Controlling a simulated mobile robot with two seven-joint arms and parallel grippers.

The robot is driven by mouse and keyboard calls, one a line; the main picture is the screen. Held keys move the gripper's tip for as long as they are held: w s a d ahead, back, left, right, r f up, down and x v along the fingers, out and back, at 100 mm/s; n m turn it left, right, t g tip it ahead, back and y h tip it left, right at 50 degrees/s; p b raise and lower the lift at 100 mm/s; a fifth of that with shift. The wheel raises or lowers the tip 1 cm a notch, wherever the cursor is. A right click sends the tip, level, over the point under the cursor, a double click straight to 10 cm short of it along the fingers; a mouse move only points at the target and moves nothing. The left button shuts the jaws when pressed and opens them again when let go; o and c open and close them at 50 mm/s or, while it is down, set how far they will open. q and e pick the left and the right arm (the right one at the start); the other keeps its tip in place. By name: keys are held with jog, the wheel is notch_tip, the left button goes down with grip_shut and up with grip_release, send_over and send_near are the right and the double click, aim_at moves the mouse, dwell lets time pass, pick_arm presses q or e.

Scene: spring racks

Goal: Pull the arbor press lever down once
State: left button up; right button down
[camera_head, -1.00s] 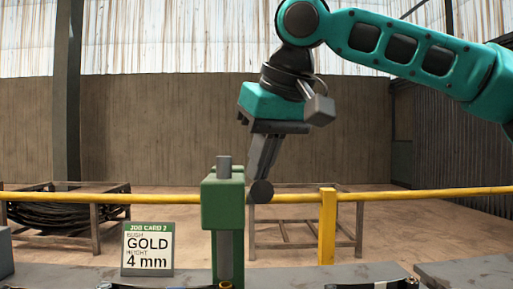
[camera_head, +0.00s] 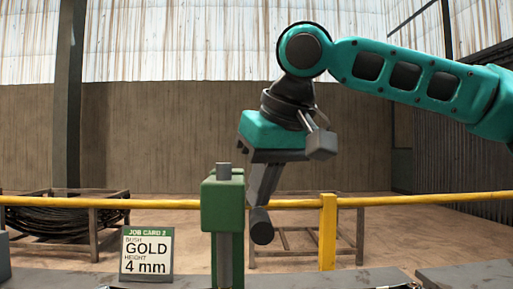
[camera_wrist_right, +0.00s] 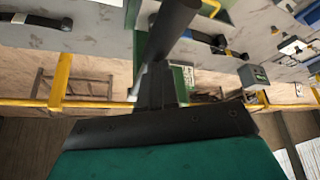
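The green arbor press (camera_head: 222,205) stands in the lower middle of the head view, with its grey ram (camera_head: 224,171) poking out of the top. The dark lever (camera_head: 262,226) is on its right side, its rounded end tilted down towards me. My right gripper (camera_head: 264,190) reaches down from above, its fingers closed at the lever. In the right wrist view the lever (camera_wrist_right: 172,30) is a dark rod running up from the fingertips (camera_wrist_right: 153,85). The fingers partly hide where they meet it. My left gripper is not in view.
A job card (camera_head: 147,253) reading GOLD, 4 mm stands left of the press on the grey bench (camera_head: 60,279). A yellow rail (camera_head: 420,200) with a post crosses behind. A rack with black coils (camera_head: 60,217) stands at the far left.

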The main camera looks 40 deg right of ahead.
aim_at(261, 213)
jog(key=shift+f, duration=0.85)
jog(key=shift+f+b, duration=0.5)
jog(key=shift+f, duration=0.55)
